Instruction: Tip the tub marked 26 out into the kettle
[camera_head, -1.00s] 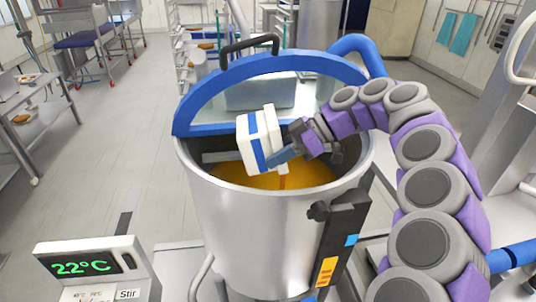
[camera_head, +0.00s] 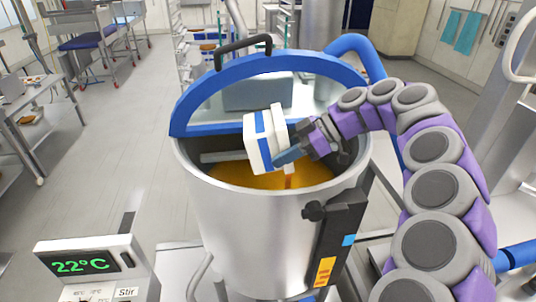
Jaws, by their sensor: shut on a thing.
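The kettle (camera_head: 255,225) is a large steel vessel with orange-yellow contents (camera_head: 250,177) low inside. Its blue-rimmed lid (camera_head: 215,80) stands raised at the back. A white tub (camera_head: 254,145) with a blue band is tilted on its side over the kettle's opening. My gripper (camera_head: 287,155) is shut on the tub from the right. A narrow orange-brown streak (camera_head: 288,179) shows below the tub's right end, above the contents. I cannot read a number on the tub, and its inside is hidden.
A display (camera_head: 85,265) reading 22°C stands at the front left. A black control bar (camera_head: 340,240) is on the kettle's front right. Steel tables (camera_head: 30,105) stand at the left. The floor (camera_head: 120,130) between them and the kettle is clear.

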